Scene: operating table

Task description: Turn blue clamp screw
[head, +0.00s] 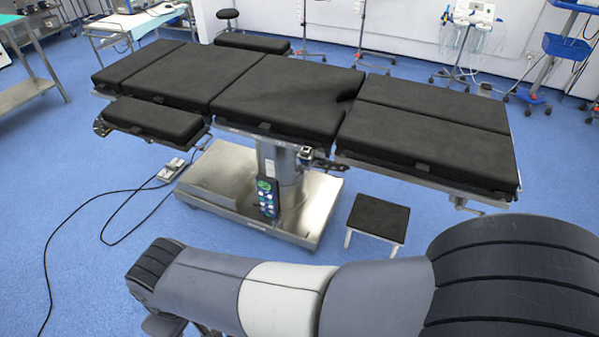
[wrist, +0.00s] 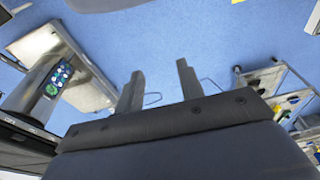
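The operating table (head: 285,90) has black pads and stands across the middle of the head view. A small clamp (head: 306,153) sits on its near side rail, right of the column. It is too small to make out a blue screw for certain. My gripper's two fingers (wrist: 158,72) show in the wrist view, spread apart with only blue floor between them, so it is open and empty. My arm lies across the lower part of the head view, well apart from the table. The gripper itself is not clear there. I cannot identify the clamp in the wrist view.
A hand control (head: 268,197) hangs at the column above the steel base (head: 215,190). A black-topped stool (head: 378,217) stands before the table. A foot pedal (head: 172,169) and cable lie on the floor. A trolley with coloured items (wrist: 262,84) shows at right in the wrist view.

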